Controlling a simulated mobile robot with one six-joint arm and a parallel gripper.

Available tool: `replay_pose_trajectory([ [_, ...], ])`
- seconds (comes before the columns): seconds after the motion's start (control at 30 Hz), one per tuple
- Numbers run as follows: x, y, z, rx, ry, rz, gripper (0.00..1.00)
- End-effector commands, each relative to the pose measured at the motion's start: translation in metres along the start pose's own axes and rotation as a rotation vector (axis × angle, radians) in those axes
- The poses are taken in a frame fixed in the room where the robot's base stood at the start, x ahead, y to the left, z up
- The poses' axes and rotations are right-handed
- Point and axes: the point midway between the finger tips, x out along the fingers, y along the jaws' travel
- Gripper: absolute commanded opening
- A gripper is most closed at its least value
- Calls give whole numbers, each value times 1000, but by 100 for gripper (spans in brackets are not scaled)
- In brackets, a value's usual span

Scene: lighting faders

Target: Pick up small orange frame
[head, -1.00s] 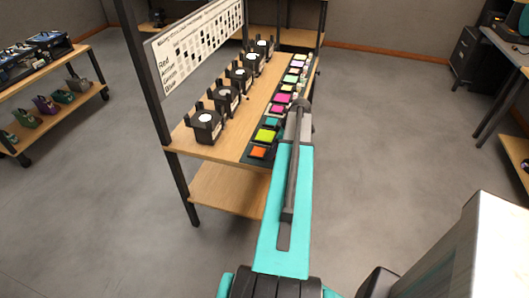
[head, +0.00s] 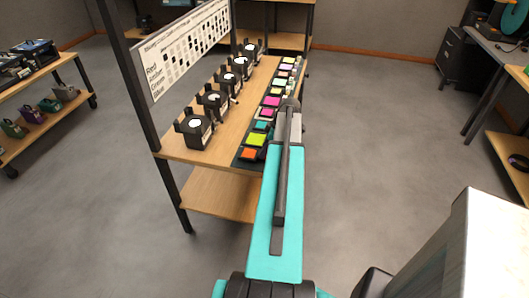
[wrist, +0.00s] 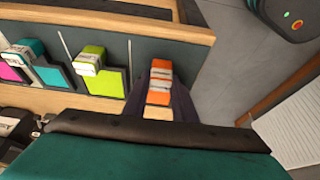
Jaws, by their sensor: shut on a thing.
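The small orange frame (head: 249,154) is at the near end of the dark mat (head: 239,160) on the wooden shelf in the head view. In the wrist view the orange frame (wrist: 161,74), with white label bands, sits between the dark fingers of my gripper (wrist: 160,95). My gripper is shut on it. I cannot tell whether the frame is clear of the mat. In the head view my arm hides the gripper's fingers.
A lime frame (wrist: 90,60) and a teal frame (wrist: 36,52) lie beside it, followed by pink and pale ones. Several black lamps (head: 194,128) stand along the shelf's left side. A signboard (head: 185,47) rises behind them. Open floor (head: 385,140) lies to the right.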

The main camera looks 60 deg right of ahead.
Motion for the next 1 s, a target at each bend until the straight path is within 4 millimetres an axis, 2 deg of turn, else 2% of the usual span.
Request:
replay_pose_trajectory([
  [0.23, -20, 0, -8, -1, 0, 1, 1],
  [0.7, -66, -34, 80, 4, 0, 2, 1],
  [1.0, -87, -47, 117, 2, 0, 1, 1],
])
